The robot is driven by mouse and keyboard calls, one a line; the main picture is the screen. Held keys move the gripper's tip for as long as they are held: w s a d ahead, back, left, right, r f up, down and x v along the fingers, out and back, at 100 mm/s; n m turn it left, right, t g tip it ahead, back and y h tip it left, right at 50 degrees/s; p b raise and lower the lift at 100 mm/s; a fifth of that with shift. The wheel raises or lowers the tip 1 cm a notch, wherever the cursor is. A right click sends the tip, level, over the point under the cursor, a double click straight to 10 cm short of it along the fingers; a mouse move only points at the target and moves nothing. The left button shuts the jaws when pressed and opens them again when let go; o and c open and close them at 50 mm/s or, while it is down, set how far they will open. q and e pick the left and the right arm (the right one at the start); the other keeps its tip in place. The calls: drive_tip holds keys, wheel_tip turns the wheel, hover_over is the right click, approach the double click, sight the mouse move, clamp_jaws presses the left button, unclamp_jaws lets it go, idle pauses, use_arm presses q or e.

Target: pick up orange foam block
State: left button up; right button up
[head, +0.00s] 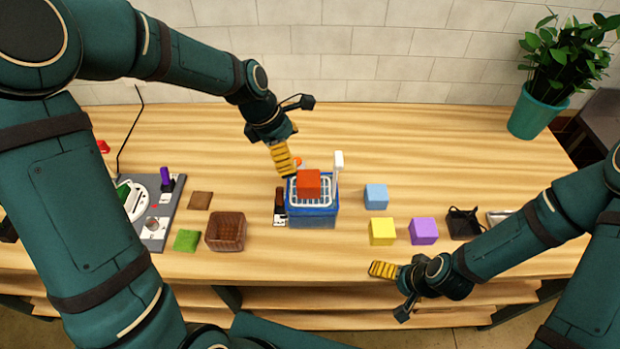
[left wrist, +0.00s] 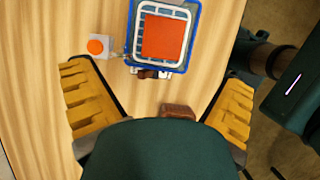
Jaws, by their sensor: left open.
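The orange foam block (head: 308,184) rests on the white grid on top of a blue basket (head: 313,220) in the middle of the table. It also shows in the left wrist view (left wrist: 165,38), with the blue rim (left wrist: 198,35) around it. My left gripper (head: 284,158) is open and empty, above and behind the basket, a little left of the block. In the left wrist view its two yellow fingers are spread wide, and the block is beyond their tips. My right gripper (head: 390,287) is over the front table edge, its fingers spread and empty.
Blue (head: 376,196), yellow (head: 382,231) and purple (head: 424,231) blocks lie right of the basket. A brown woven basket (head: 226,231) and a green block (head: 187,240) lie left. A white post (head: 338,165) rises beside the blue basket. An orange button box (left wrist: 97,46) sits close by.

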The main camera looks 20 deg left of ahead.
sight(308, 178)
use_arm(q)
drive_tip(key=x, duration=1)
drive_tip(key=shift+s+d, duration=0.2)
drive_tip(key=shift+s, duration=0.05)
drive_tip(key=shift+w+d+f, duration=0.15)
drive_tip(key=shift+d+f, duration=0.05)
drive_tip(key=shift+f, duration=0.45)
drive_tip(key=c, duration=1.4)
